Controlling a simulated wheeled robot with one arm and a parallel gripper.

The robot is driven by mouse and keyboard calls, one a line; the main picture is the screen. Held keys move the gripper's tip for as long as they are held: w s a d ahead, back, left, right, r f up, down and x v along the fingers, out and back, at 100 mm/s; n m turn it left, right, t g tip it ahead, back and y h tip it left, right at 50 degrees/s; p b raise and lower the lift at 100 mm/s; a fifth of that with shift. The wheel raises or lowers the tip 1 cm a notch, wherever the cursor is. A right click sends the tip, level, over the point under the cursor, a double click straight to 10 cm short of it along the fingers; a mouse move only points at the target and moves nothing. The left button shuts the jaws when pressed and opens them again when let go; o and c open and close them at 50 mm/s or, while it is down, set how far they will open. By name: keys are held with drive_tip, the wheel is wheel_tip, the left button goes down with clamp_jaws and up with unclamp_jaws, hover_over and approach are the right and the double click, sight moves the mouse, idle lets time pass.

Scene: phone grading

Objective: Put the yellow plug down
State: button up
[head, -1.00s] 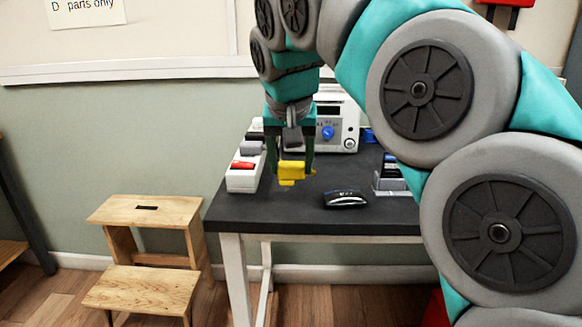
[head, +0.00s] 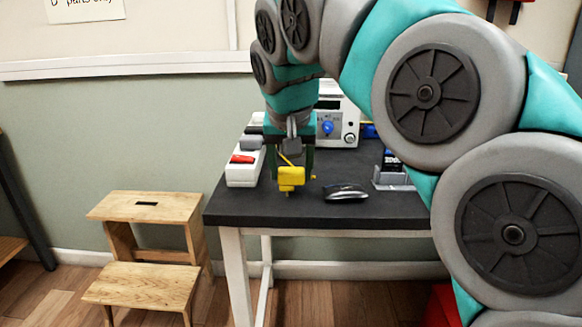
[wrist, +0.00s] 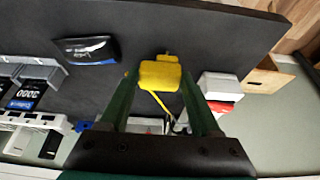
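The yellow plug (head: 291,179) is between the fingers of my gripper (head: 291,176), over the left part of the dark table (head: 260,212). In the wrist view the plug (wrist: 160,75) sits between the two green fingertips, which appear to touch its sides. My gripper (wrist: 160,78) is shut on it. A thin yellow cord runs from the plug back toward the palm. The plug's prong end points down in the head view. I cannot tell whether it touches the tabletop.
A white power strip with a red switch (head: 242,160) lies left of the gripper. A grey holder (head: 392,180) and a white device with a blue knob (head: 327,128) stand behind. Bare tabletop lies in front.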

drive_tip(key=o, duration=0.4)
drive_tip(key=shift+o, duration=0.2)
drive_tip(key=shift+r, duration=0.3)
drive_tip(key=p+v, duration=0.2)
drive_tip(key=v, duration=1)
drive_tip(key=shift+r, duration=0.35)
drive_tip(key=shift+f, duration=0.1)
